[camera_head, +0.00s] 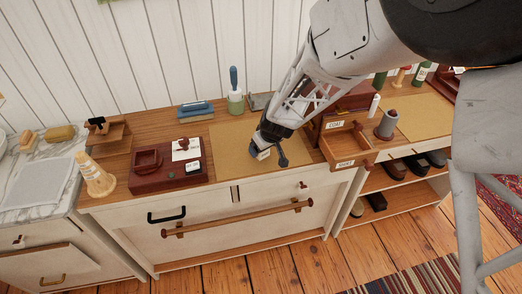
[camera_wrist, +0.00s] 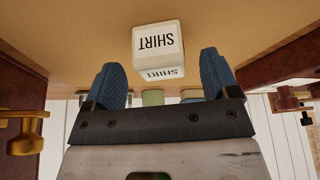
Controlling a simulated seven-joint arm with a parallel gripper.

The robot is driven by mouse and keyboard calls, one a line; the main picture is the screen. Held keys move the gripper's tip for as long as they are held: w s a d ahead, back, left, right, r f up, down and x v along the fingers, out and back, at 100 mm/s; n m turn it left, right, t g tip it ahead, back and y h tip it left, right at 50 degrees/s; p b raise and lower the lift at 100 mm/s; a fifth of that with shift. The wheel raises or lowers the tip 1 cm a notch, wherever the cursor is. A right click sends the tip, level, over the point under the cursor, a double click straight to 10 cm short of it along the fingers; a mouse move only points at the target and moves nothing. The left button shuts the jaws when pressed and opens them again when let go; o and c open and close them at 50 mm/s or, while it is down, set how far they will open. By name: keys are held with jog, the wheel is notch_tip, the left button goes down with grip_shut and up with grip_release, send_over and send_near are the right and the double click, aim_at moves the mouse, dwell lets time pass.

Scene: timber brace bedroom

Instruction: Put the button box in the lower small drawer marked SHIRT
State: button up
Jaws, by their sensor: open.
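The button box (camera_head: 262,155) is a small white block on the tan mat, partly hidden by my gripper in the head view. In the wrist view the button box (camera_wrist: 158,45) shows upside-down SHIRT labels on two faces. The upper small drawer (camera_head: 335,124) is marked COAT.
A dark red tray (camera_head: 150,182) with a card and a stamp lies left of the mat (camera_head: 222,150). A grey spool-like object (camera_head: 386,124) stands right of the open drawer. My arm comes in from the upper right.

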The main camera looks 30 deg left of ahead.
jog(key=shift+x, duration=1.1)
jog(key=c, duration=1.1)
jog(key=shift+r, duration=0.15)
jog(key=shift+r, duration=0.55)
jog(key=shift+v, duration=1.15)
jog(key=s+d+r, duration=0.1)
jog(key=s+d, duration=0.9)
jog(key=s, duration=0.1)
jog(key=shift+d+r, duration=0.25)
jog(key=shift+d, duration=0.05)
